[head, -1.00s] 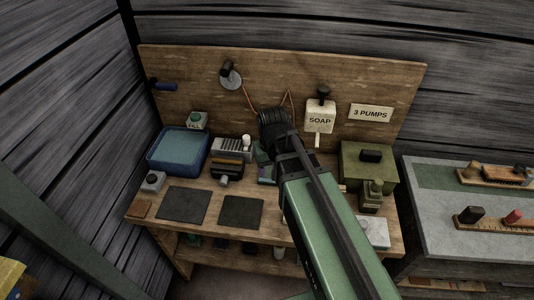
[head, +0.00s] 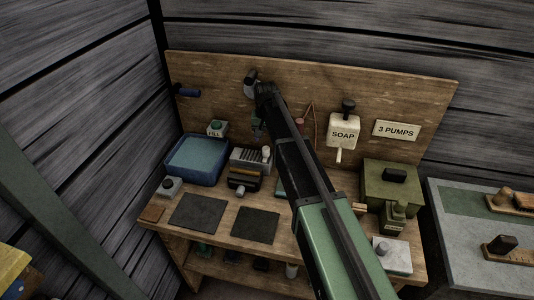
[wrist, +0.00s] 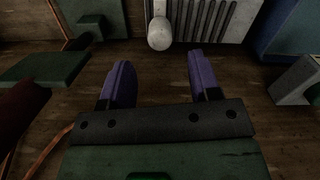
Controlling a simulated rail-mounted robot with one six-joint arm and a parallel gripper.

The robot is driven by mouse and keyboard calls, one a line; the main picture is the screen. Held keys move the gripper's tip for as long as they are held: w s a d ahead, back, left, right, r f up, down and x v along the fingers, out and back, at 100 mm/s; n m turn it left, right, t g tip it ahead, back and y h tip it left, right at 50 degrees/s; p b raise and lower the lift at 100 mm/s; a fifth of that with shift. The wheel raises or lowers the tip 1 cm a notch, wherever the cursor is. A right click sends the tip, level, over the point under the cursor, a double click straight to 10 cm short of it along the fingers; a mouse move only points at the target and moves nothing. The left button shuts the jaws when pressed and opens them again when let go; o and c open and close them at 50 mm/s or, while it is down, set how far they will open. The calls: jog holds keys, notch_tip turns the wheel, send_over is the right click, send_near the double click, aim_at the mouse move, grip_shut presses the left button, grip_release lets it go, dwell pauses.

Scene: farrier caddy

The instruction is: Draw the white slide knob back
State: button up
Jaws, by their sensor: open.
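The white slide knob (head: 266,152) stands at the right end of a grey slatted unit (head: 249,160) on the bench. In the wrist view the knob (wrist: 160,35) shows as a pale rounded end on a short white stem, at the edge of the slatted unit (wrist: 212,18). My gripper (wrist: 160,66) is open, with two purple fingers apart and nothing between them. The knob lies beyond the fingertips, in line with the gap, and looks untouched. In the head view my gripper (head: 257,132) is small and hangs just above the knob; its fingers are hard to make out.
A blue basin (head: 196,160) stands left of the slatted unit. A dark box with a knob (head: 243,179) sits in front of it. The soap dispenser (head: 343,130) and a green box (head: 391,185) are to the right. Two dark mats (head: 256,225) lie at the front.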

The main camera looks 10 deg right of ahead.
aim_at(266, 148)
notch_tip(266, 148, down, 8)
jog(key=b, duration=0.7)
jog(key=shift+r, duration=0.35)
grip_shut()
jog(key=shift+w, duration=0.1)
